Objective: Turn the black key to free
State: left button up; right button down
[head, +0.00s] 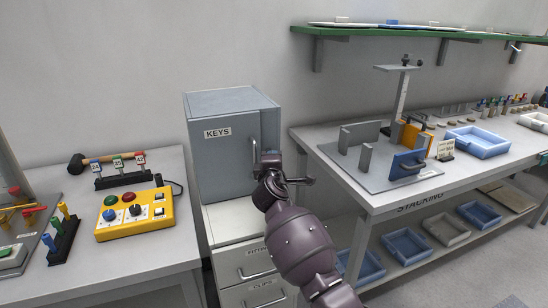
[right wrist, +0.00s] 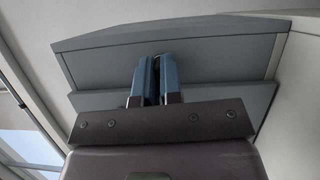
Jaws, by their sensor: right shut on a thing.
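A grey cabinet (head: 222,165) with a KEYS label stands on a white drawer unit, with an upright bar handle (head: 254,153) at the right edge of its front. My right gripper (head: 265,163) is at this handle, shut on it; the handle is mostly hidden between the fingers. In the right wrist view the fingers (right wrist: 155,75) are close together in front of the grey cabinet (right wrist: 180,58). I cannot make out the black key. My left gripper is out of view.
The left table also holds a mallet (head: 95,160) and racks with colored handles. A white drawer unit (head: 240,250) is below the cabinet. The right bench (head: 370,200) carries a grey fixture and blue trays, close to my right arm. A green shelf (head: 360,34) hangs above.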

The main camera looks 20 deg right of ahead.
jog(key=shift+f+m, duration=0.1)
jog(key=shift+m, duration=0.3)
jog(key=c, duration=1.6)
grip_release()
jog(key=shift+o, duration=0.2)
jog(key=p+v, duration=0.2)
jog(key=v, duration=0.9)
jog(key=shift+r, duration=0.25)
jog(key=shift+w, duration=0.1)
